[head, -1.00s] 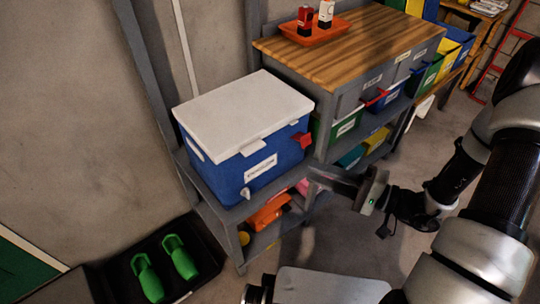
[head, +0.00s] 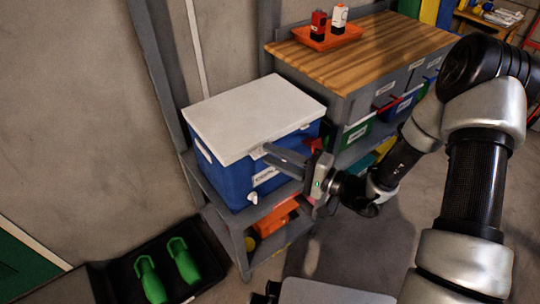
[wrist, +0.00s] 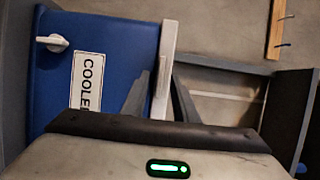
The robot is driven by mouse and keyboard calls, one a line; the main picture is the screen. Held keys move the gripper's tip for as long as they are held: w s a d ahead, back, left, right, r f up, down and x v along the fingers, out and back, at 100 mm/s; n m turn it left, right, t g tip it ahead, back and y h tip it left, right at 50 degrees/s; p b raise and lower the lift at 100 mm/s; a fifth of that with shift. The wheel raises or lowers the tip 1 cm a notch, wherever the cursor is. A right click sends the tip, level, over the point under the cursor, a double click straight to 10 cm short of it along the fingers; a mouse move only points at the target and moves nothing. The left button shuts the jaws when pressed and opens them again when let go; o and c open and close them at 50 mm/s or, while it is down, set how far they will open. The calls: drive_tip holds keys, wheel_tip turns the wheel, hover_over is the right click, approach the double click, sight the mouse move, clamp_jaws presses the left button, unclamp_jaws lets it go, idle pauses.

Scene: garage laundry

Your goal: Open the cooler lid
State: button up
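The blue cooler (head: 228,182) stands on a grey shelf unit, with its white lid (head: 255,112) lying flat and closed on top. A white spigot (head: 253,198) and a label are on its front. My gripper (head: 268,153) is at the lid's front edge, near the latch tab. In the wrist view the blue cooler front (wrist: 110,35) lies left of the white lid edge (wrist: 168,45). My gripper's fingers (wrist: 160,85) are apart, one on each side of the lid edge and tab. Whether either finger touches the lid cannot be told.
A wood-topped workbench (head: 375,50) with an orange tray (head: 328,36) stands behind and right of the cooler. A grey post (head: 155,70) rises at the cooler's left. A black tray (head: 115,275) with green items is on the floor. Orange bins (head: 272,220) sit below.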

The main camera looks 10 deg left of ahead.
drive_tip(key=shift+w+a, duration=0.2)
drive_tip(key=shift+a, duration=0.5)
clamp_jaws()
idle(1.0)
